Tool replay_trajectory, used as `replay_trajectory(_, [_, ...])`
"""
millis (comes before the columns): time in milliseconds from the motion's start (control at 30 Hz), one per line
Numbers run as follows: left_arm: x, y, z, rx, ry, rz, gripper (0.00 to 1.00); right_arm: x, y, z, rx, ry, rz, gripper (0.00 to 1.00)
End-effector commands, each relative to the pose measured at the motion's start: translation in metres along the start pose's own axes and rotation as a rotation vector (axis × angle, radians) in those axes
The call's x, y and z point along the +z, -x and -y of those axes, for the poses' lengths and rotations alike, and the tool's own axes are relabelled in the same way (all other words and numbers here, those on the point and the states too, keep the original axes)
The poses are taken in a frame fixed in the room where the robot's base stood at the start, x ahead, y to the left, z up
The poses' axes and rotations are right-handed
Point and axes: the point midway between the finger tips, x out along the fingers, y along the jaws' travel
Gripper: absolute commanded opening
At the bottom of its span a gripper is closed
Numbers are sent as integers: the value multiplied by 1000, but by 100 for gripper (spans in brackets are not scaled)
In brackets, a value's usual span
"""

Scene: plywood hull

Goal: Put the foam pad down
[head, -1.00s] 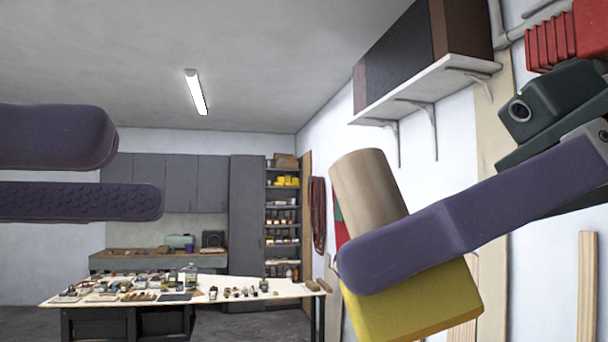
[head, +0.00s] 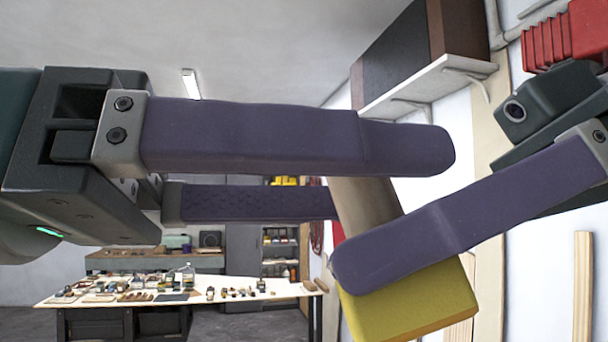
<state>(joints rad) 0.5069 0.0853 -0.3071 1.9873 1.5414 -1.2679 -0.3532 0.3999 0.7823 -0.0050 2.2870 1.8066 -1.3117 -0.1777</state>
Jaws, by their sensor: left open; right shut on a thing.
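The foam pad, a yellow block (head: 415,305) with a thick tan cylinder (head: 368,200) rising from it, is tilted at the lower right centre in the head view. My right gripper (head: 375,262) is shut on it. One purple finger crosses in front of it; the other finger is hidden. My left gripper (head: 392,176) is open, with its purple fingers reaching in from the left. The nearer finger crosses in front of the cylinder's top and hides it. The farther finger ends from view at the cylinder's left edge. I cannot tell whether either left finger touches the cylinder.
A long workbench (head: 110,300) with many small items stands in the background at the lower left. A wall shelf (head: 430,85) holding a dark box is at the upper right. A red ribbed object (head: 560,40) is at the top right. Wooden boards lean on the right wall.

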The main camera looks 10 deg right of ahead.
Motion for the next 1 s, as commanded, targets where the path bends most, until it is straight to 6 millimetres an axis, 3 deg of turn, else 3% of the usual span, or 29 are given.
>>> replay_trajectory(67, [0, 0, 0, 0, 0, 0, 60, 0, 0, 0, 0, 0, 0, 0])
replay_trajectory(600, [0, 1, 1, -4, 1, 0, 0, 0, 0, 1, -3, 1, 0, 0])
replay_trajectory(800, [0, 1, 2, -8, 1, 0, 0, 0, 0, 2, -5, 2, 0, 0])
replay_trajectory(833, [0, 1, 2, -8, 1, -1, 0, 0, 0, 2, -5, 2, 0, 42])
replay_trajectory(1000, [0, 1, 2, -6, 1, 0, 0, 0, 0, 1, -4, 1, 0, 61])
